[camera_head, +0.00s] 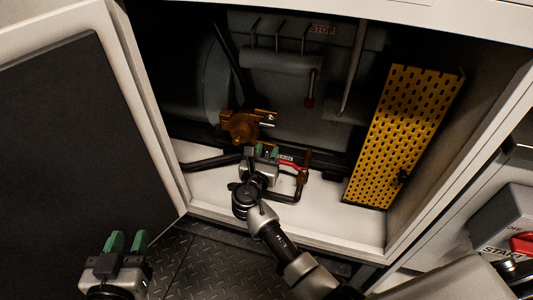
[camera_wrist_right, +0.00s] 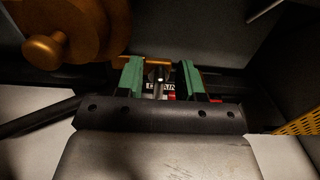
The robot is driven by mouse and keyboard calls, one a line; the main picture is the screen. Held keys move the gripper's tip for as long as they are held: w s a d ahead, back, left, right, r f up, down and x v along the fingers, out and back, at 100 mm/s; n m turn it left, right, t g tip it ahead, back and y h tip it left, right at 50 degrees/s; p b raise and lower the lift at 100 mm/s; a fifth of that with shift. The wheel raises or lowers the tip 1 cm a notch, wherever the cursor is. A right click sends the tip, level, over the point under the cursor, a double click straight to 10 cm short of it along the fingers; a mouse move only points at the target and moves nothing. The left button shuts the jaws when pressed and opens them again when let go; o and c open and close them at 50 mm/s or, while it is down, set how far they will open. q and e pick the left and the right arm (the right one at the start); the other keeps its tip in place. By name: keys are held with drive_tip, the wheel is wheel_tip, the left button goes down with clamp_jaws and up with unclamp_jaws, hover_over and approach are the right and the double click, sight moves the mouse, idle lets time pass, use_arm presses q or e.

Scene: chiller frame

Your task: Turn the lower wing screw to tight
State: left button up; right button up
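A brass-coloured fitting (camera_head: 240,126) with a round knob sits inside the open cabinet. Small metal screw parts (camera_head: 268,119) stick out on its right side; which is the lower wing screw is too small to tell. My right gripper (camera_head: 266,152) is just below them, fingers apart. In the right wrist view, its two green fingertips (camera_wrist_right: 161,77) are open, and a small pale screw end (camera_wrist_right: 160,73) below a brass bar (camera_wrist_right: 158,61) shows between them, with no visible contact. The brass fitting (camera_wrist_right: 95,28) fills the upper left there. My left gripper (camera_head: 127,242) is open and empty, outside the cabinet.
A red-handled drain valve (camera_head: 292,165) on a dark pipe is close to the right of my right gripper. A yellow perforated panel (camera_head: 405,135) stands at the cabinet's right. The open door (camera_head: 65,120) is at left. A grey tank (camera_head: 300,75) is behind.

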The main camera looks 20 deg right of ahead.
clamp_jaws()
